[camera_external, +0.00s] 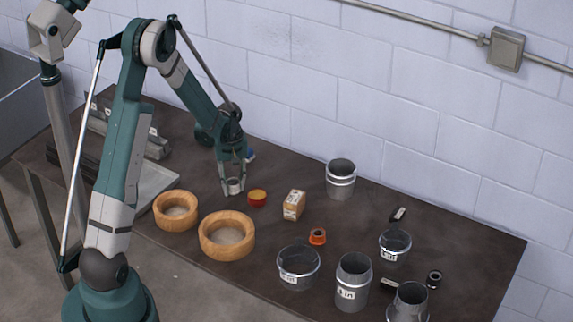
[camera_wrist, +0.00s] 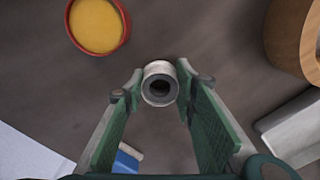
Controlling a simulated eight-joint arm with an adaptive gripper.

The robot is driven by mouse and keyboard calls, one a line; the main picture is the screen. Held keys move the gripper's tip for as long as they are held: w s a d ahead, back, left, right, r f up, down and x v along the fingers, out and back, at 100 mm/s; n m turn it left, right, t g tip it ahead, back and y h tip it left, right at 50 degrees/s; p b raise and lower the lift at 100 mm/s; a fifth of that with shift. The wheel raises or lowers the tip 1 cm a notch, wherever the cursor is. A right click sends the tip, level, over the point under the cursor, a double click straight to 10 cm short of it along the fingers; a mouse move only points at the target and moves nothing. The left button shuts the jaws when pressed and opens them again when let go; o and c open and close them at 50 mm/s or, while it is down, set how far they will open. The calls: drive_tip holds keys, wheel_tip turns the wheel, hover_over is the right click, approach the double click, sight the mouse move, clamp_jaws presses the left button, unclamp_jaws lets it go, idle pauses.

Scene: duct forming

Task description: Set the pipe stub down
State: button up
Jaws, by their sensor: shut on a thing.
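The pipe stub (camera_wrist: 160,84) is a short grey metal tube with a dark round bore. In the wrist view it sits between the fingertips of my gripper (camera_wrist: 157,90), which is shut on it. In the external view my gripper (camera_external: 233,187) points down over the dark table, with the pale stub (camera_external: 235,184) between its fingers. The stub is at or just above the tabletop; I cannot tell whether it touches. A small red tin with yellow contents (camera_external: 257,198) stands just right of the gripper, and it also shows at the top left of the wrist view (camera_wrist: 96,24).
A small box (camera_external: 294,205) and an orange fitting (camera_external: 317,237) lie to the right. Several metal duct pieces (camera_external: 353,282) stand farther right. A blue item (camera_wrist: 127,158) is near the gripper.

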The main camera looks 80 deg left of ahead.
sight(233, 183)
drive_tip(key=o, duration=0.9)
drive_tip(key=shift+r, duration=0.15)
wheel_tip(233, 183, up, 12)
drive_tip(key=shift+p, duration=0.3)
idle(0.7)
